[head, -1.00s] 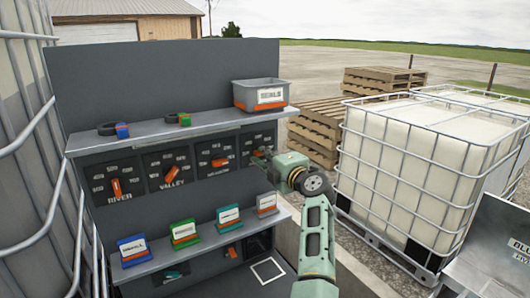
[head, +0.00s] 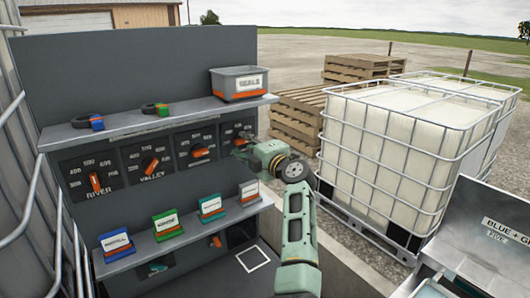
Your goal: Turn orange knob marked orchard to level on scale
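A dark panel under the upper shelf carries a row of dials with orange knobs. The river knob (head: 95,182) and the valley knob (head: 151,164) are at the left. A third knob (head: 200,152) has a label too small to read. No orchard label can be read. The gripper is at the lower part of that dial; contact and finger opening are too small to tell.
The upper shelf (head: 128,124) holds a grey seals bin (head: 237,84) and two small ring items. The lower shelf (head: 190,236) holds several coloured label blocks. A caged white tank (head: 400,150) and pallets (head: 297,112) stand right. A metal surface (head: 480,210) is at the right edge.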

